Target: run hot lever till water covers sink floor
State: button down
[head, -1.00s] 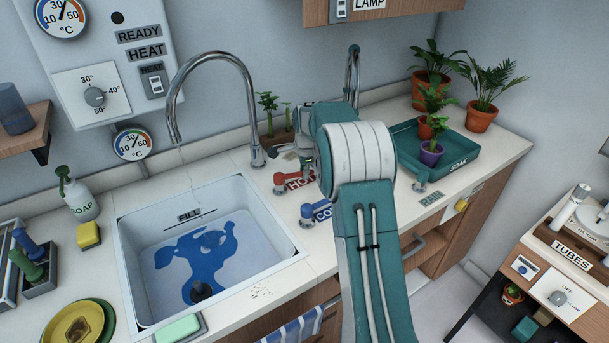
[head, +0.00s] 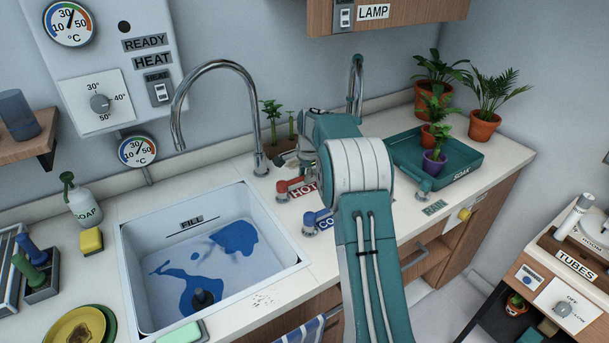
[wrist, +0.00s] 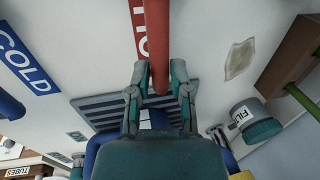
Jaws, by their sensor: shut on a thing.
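The red hot lever (head: 290,187) sits on the counter right of the sink, by a red HOT label (head: 304,188). In the wrist view my gripper (wrist: 159,78) has its fingers on both sides of the red lever (wrist: 158,40), shut on it. In the head view my arm hides most of the gripper. The white sink (head: 268,262) has a FILL mark on its back wall. Blue patches of water (head: 235,238) lie on its floor, with white floor bare between them. A dark plug (head: 202,297) stands in the sink. No stream shows below the spout (head: 178,140).
The blue cold lever (head: 318,222) is just in front of the hot one. Right of my arm is a teal SOAK tray (head: 470,165) with potted palms. A soap bottle (head: 82,202) and yellow sponge (head: 91,240) stand left of the sink.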

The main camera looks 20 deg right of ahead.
jog(key=shift+f, duration=0.1)
jog(key=c, duration=0.5)
grip_release()
jog(key=shift+w, duration=0.1)
jog(key=shift+c, duration=0.2)
notch_tip(320, 180, up, 12)
jog(key=s, duration=0.2)
jog(key=shift+d+f, duration=0.15)
jog(key=shift+d, duration=0.05)
jog(key=shift+s, duration=0.1)
